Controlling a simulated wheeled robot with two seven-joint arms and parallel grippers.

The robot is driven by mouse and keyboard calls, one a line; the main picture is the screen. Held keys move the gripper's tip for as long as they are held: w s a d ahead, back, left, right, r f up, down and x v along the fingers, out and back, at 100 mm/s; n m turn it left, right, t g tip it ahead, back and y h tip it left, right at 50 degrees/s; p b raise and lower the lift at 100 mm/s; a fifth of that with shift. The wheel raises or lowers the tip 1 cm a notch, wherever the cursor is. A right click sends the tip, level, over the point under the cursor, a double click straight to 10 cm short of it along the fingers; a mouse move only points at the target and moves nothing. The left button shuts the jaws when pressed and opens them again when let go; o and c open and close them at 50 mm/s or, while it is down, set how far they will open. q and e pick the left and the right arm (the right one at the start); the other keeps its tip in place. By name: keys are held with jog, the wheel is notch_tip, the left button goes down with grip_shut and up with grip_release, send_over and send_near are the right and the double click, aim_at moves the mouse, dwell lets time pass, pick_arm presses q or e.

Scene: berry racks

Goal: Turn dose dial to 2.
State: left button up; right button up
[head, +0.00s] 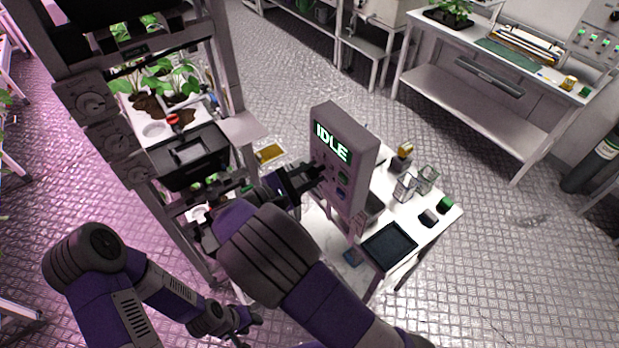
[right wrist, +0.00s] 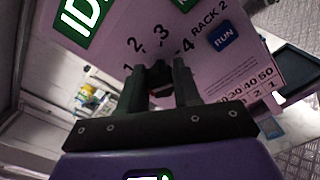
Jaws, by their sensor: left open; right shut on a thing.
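The grey control box (head: 348,150) stands upright on the white table, its green screen (head: 333,142) reading IDLE. In the right wrist view the dose dial (right wrist: 160,74) is a small dark knob with the numbers 1, 2, 3 and 4 printed around it. My right gripper (right wrist: 157,82) is shut on the dial, one finger on each side. Its pointer direction is hidden by the fingers. In the head view my right gripper (head: 316,173) reaches the box's face from the left. My left gripper (head: 246,322) is open, low at the bottom, away from the box.
A blue RUN button (right wrist: 224,37) sits beside the dial, next to the RACK 2 label. On the white table (head: 445,216) are a dark tray (head: 389,246), glass containers (head: 405,187) and a green-capped item (head: 444,204). A plant rack (head: 232,90) stands to the left.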

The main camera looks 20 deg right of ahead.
jog(key=m+b, duration=0.1)
jog(key=m, duration=0.1)
jog(key=m+b, duration=0.4)
jog(key=shift+f, duration=0.25)
jog(key=m+b, duration=0.3)
jog(key=shift+m, duration=0.4)
jog(key=shift+r+m+b, duration=0.1)
jog(key=shift+m+b, duration=1.4)
jog(key=o, duration=1.1)
jog(key=shift+c, duration=0.2)
jog(key=v, duration=0.7)
jog(key=shift+s+a, duration=0.15)
jog(key=shift+a, duration=0.1)
jog(key=shift+r, duration=0.1)
